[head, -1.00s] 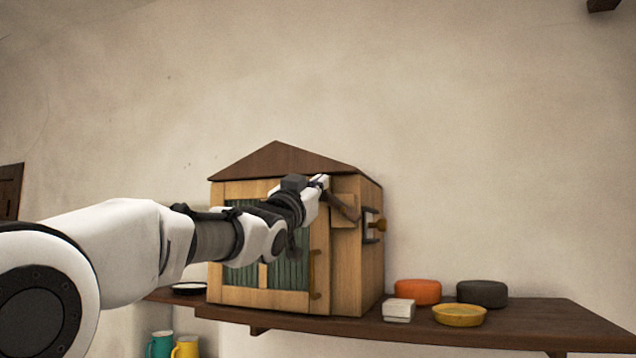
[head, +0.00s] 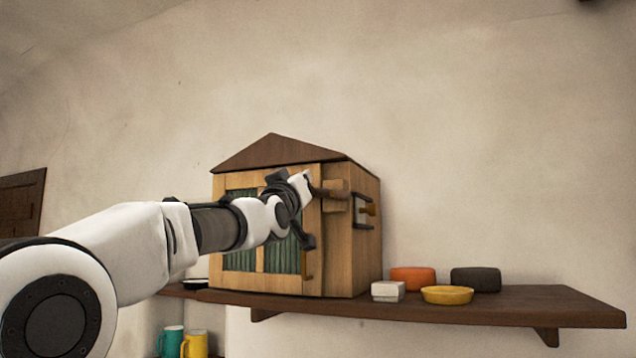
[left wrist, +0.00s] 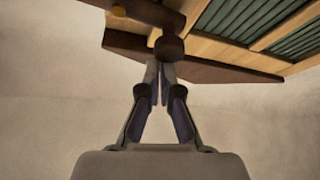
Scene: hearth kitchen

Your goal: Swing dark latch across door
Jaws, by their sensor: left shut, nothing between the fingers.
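A wooden cabinet (head: 345,245) with a brown gabled roof stands on a shelf. Its door (head: 235,279) has green slatted panels and appears closed. The dark latch (head: 331,193) is a short bar, nearly level, at the door's upper right edge, in front of a pale wood block. My gripper hides its left end. In the left wrist view the latch (left wrist: 150,14) has a round dark knob (left wrist: 169,46). My left gripper (left wrist: 160,66) is shut and empty, its fingertips right at the knob; I cannot tell if they touch. My right gripper is not in view.
A bracket with an orange-brown peg (head: 367,209) sticks out from the cabinet's right side. Mugs stand below.

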